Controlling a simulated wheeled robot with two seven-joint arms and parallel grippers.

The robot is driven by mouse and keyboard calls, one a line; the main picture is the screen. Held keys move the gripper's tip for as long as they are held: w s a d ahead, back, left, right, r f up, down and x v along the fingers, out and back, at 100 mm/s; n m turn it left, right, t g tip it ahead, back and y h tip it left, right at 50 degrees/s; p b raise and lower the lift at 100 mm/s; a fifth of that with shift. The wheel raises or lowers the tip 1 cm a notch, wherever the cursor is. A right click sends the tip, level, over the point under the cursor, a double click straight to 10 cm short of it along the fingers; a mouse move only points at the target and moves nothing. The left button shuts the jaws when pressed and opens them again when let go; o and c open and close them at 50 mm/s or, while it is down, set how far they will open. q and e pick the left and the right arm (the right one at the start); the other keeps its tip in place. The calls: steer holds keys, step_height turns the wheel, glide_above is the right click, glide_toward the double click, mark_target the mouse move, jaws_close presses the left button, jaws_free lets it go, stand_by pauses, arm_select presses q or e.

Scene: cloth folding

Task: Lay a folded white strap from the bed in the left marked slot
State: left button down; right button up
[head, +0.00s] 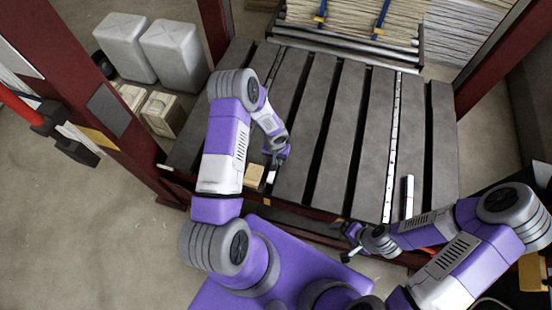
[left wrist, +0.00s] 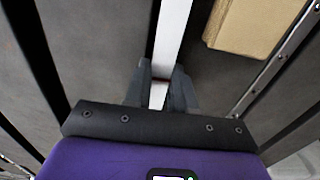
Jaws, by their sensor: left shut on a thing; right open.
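My left gripper (head: 275,160) is over the left part of the slatted grey bed (head: 315,120). It is shut on a white strap (head: 272,176), a narrow flat strip. A second white strap (head: 408,197) lies near the bed's right front. My right gripper (head: 348,243) is open and empty at the bed's front edge. No slot marking is clear to me.
A tan block (head: 254,175) lies left of the held strap; it also shows in the left wrist view (left wrist: 245,25). A light perforated strip (head: 392,140) runs along the bed's right part. Dark red posts (head: 90,90) flank the bed. The middle slats are clear.

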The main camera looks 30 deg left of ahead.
arm_select(q)
steer(key=c, duration=0.9)
jaws_free()
steer(key=shift+o, duration=0.2)
steer(key=shift+r+p, duration=2.6)
steer(key=shift+r, duration=1.4)
steer(key=s+d+r+h+p, duration=0.2)
steer(key=s+d+r, duration=0.1)
steer(key=s+d, duration=0.5)
steer(key=s+d+r+h+p, duration=0.2)
steer(key=s+d+r, duration=0.1)
steer(key=s+d, duration=0.4)
steer(key=shift+s+d+r+t, duration=0.3)
steer(key=shift+s+d+r, duration=0.05)
steer(key=shift+d+r, duration=0.1)
